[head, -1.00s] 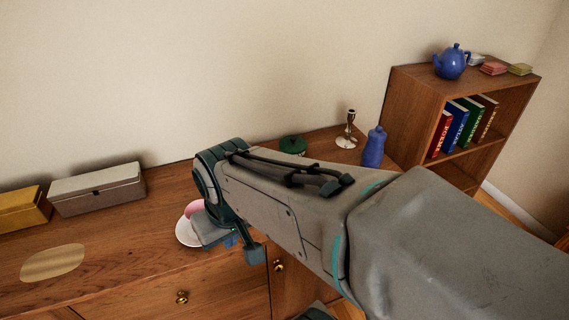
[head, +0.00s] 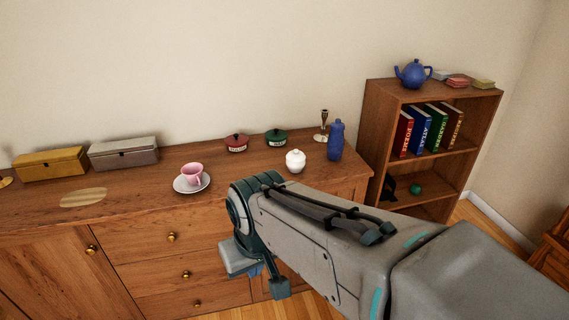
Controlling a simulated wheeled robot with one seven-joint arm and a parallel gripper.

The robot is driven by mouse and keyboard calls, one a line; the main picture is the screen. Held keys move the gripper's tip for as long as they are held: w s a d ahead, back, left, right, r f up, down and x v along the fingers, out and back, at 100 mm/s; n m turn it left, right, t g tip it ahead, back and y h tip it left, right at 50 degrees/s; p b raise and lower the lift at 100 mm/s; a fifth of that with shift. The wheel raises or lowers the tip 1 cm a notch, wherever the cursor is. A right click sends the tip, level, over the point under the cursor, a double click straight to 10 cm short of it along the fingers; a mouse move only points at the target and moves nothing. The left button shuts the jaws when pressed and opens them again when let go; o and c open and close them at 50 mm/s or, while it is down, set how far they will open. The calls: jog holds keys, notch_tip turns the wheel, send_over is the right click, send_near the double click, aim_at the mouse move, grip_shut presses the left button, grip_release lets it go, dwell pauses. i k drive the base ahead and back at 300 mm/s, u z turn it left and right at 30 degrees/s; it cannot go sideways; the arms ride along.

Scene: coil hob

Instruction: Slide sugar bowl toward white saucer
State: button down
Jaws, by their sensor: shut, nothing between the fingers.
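A white lidded sugar bowl (head: 295,161) stands upright on the wooden sideboard, right of centre in the head view. The white saucer (head: 180,187) lies to its left, near the front edge, with a pink cup (head: 192,174) on it. A clear stretch of wood separates bowl and saucer. My gripper (head: 262,289) hangs in front of the sideboard, lower than its top and apart from bowl and saucer. Its fingers are shut and empty, seen small and partly hidden by the wrist.
A red lidded pot (head: 237,142) and a green one (head: 276,137) stand behind. A blue bottle (head: 335,141) and a candlestick (head: 323,125) stand right of the bowl. A grey box (head: 124,153) and yellow box (head: 50,163) are at left. A bookcase (head: 378,133) stands right.

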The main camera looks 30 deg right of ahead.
aim_at(295, 161)
jog(key=z, duration=0.6)
jog(key=i, duration=0.8)
jog(key=z, duration=0.4)
